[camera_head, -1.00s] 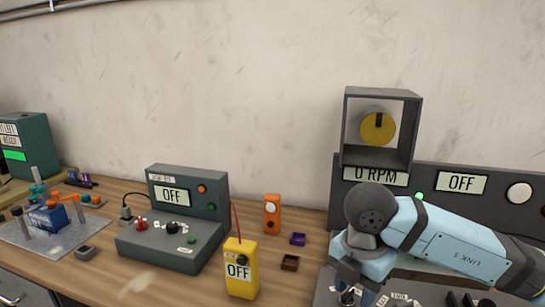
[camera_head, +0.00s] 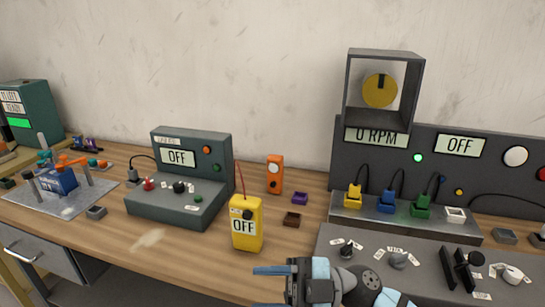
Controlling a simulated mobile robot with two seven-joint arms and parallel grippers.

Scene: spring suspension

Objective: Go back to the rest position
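My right gripper (camera_head: 268,287) is at the bottom edge of the head view, left of the grey control panel and in front of the bench. It points left. One bluish finger shows above and the tip of another at the frame's edge, with an empty gap between them. My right wrist and forearm are partly cut off below. My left gripper is not in view.
The wooden bench (camera_head: 160,242) carries a grey box reading OFF (camera_head: 205,160), a yellow meter (camera_head: 246,225), an orange device (camera_head: 275,174) and small trays. At right stand a 0 RPM panel (camera_head: 450,165), coloured plugs and a lever panel (camera_head: 410,280).

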